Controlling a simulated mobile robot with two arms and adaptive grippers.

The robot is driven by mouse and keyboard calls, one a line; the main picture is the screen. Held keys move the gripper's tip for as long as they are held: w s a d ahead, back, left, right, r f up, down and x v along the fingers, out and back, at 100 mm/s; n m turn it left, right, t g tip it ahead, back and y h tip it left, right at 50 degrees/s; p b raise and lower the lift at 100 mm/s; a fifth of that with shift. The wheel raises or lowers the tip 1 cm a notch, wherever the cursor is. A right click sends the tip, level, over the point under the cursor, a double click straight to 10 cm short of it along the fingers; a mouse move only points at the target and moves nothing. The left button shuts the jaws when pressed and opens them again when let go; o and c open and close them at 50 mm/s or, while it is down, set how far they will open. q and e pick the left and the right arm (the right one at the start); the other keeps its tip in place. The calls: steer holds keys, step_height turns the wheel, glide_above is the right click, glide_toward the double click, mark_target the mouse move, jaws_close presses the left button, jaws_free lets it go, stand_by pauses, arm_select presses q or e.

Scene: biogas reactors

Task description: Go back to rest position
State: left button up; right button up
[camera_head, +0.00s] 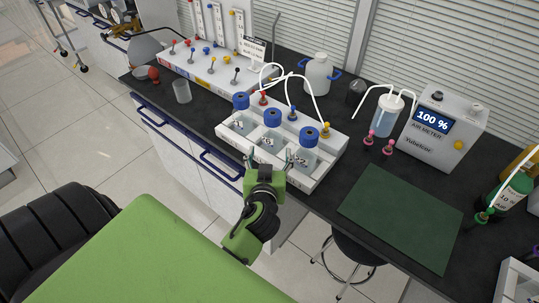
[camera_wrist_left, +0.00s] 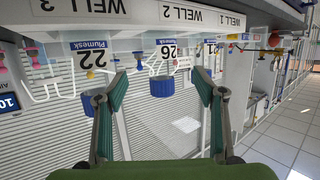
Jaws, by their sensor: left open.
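My left gripper (camera_head: 268,158) is at the front edge of the white three-well reactor rack (camera_head: 316,181) in the head view. In the left wrist view my left gripper (camera_wrist_left: 162,85) is open, its two fingers spread wide with nothing between them in its grasp. The rack holds three bottles with blue caps (camera_head: 272,119). In the wrist view the rack shows upside down, with labels WELL 1, WELL 2 and WELL 3, and a blue cap (camera_wrist_left: 162,87) appears between the fingers, farther off. Whether the fingers touch the rack cannot be told. My right gripper is not in view.
A dark green mat (camera_head: 400,215) lies on the black bench. The air meter (camera_head: 445,125) reads 100 %. A clear bottle with tubes (camera_head: 388,115), a white jug (camera_head: 319,75) and a glass beaker (camera_head: 181,91) stand around. A stool (camera_head: 358,256) is under the bench.

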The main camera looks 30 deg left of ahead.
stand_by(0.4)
arm_select(q)
steer(key=s+d+f+m+g+h, duration=0.2)
steer(key=s+d+f+m+g, duration=0.15)
steer(key=s, duration=0.45)
steer(key=s+d+f+m+g+h, duration=0.2)
steer(key=s+d+g+h, duration=0.15)
steer(key=s, duration=0.45)
steer(key=s+d+f+m+g+h, duration=0.2)
steer(key=s+d+f+m, duration=0.15)
steer(key=s, duration=0.45)
step_height(320, 180, down, 28)
steer(key=s+f+g+b, duration=0.1)
steer(key=s+b, duration=0.1)
steer(key=s+a+f+g, duration=0.1)
steer(key=s+a+f, duration=0.1)
steer(key=s+f, duration=1.3)
steer(key=shift+s+a+f+n+g+b, duration=0.15)
steer(key=shift+s+f+n+g+b, duration=0.2)
steer(key=shift+s, duration=0.35)
steer(key=shift+r, duration=0.1)
